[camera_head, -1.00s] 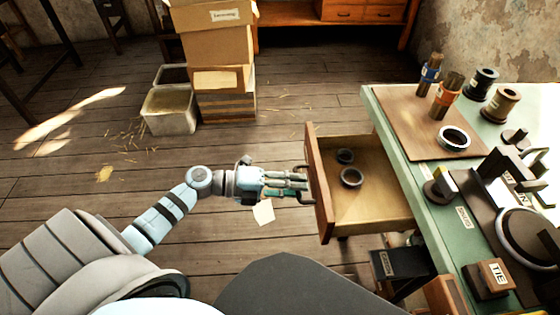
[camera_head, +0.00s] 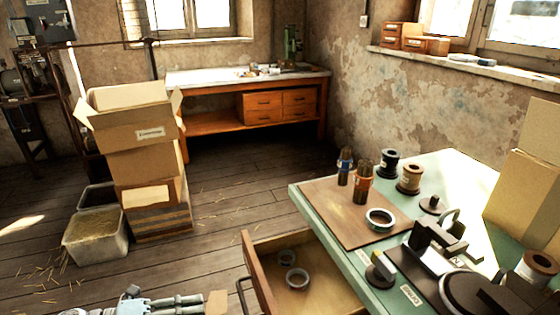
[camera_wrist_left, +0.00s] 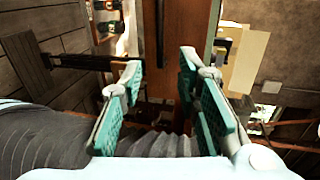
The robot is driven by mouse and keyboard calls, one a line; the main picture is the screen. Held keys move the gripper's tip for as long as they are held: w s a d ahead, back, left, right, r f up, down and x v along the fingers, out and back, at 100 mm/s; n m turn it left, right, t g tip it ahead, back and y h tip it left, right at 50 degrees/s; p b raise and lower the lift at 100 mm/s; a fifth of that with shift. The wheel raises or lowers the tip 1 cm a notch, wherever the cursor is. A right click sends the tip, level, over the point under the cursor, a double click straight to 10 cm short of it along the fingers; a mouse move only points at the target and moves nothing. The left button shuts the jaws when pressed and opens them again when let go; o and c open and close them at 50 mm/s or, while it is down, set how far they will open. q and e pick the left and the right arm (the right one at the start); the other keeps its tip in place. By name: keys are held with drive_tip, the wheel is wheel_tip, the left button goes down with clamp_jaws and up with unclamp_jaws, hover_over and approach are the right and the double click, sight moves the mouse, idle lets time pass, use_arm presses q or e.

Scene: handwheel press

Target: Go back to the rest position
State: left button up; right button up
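My left gripper (camera_head: 198,302) is at the bottom edge of the head view, left of the pulled-out drawer (camera_head: 255,268). In the left wrist view the gripper (camera_wrist_left: 163,78) is open, with nothing between its teal-padded fingers. The drawer's dark handle (camera_wrist_left: 160,35) is ahead of the fingertips, apart from them. The handle (camera_head: 242,291) also shows in the head view, to the right of the gripper. Two dark rings (camera_head: 297,277) lie in the drawer. My right gripper is not in view.
The green worktable (camera_head: 312,205) with a handwheel press (camera_head: 470,292), spools and a brown board (camera_head: 335,212) stands at the right. Stacked cardboard boxes (camera_head: 145,160) and a straw-filled bin (camera_head: 95,237) stand at the left.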

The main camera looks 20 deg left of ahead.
use_arm(q)
drive_tip(key=w+a+f+n+t+y, duration=0.25)
drive_tip(key=a+n+y, duration=0.2)
drive_tip(key=a, duration=0.25)
drive_tip(key=w+a+f+n+t+y, duration=0.2)
drive_tip(key=a+f+n+y, duration=0.2)
drive_tip(key=a+n, duration=0.15)
drive_tip(key=s+a+f+n+g+y+p, duration=0.2)
drive_tip(key=s+a+f+n+g+y, duration=0.15)
drive_tip(key=s+a+f+n, duration=0.35)
drive_tip(key=s+a+f+n+g+y+p, duration=0.2)
drive_tip(key=s+a+f+n+y+p, duration=0.15)
drive_tip(key=s+f, duration=0.35)
drive_tip(key=s+d+f+n+g+p, duration=0.2)
drive_tip(key=s+d+f+n+g, duration=0.1)
drive_tip(key=s+d+f, duration=0.4)
drive_tip(key=s+d+f+n+g+p, duration=0.1)
drive_tip(key=s+d+f+n+g, duration=0.25)
drive_tip(key=s, duration=0.55)
drive_tip(key=s+d+f+n+h+p, duration=0.1)
drive_tip(key=s+d, duration=0.4)
drive_tip(key=d, duration=1)
drive_tip(key=shift+d+f+g+h+p, duration=0.2)
drive_tip(key=shift+g+h+p, duration=0.15)
drive_tip(key=shift+h+p, duration=0.5)
